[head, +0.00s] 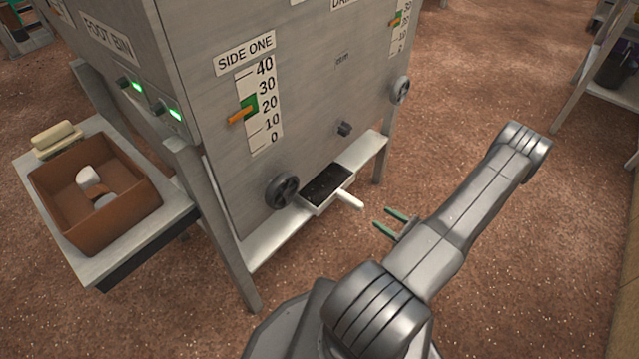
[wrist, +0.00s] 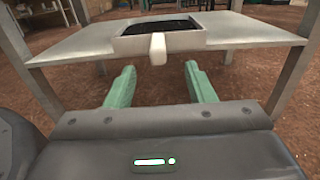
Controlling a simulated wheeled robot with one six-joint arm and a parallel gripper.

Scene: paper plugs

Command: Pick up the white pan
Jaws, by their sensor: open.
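The white pan (head: 316,206) sits on the low shelf under the grey machine, with dark stuff inside it. Its white handle (head: 349,200) sticks out past the shelf's front edge toward my gripper. My gripper (head: 383,222) is open and empty, its two green fingers apart, a short way in front of the handle. In the wrist view the pan (wrist: 198,42) is straight ahead, its handle (wrist: 158,50) pointing at the gap between the fingers (wrist: 160,84). The handle looks just beyond the fingertips and is not touched.
The grey machine (head: 222,150) has dials, gauges and legs around the shelf (head: 262,243). A side table (head: 80,250) at left holds a brown box (head: 60,205) with white and brown pieces inside, and a cream block (head: 55,137).

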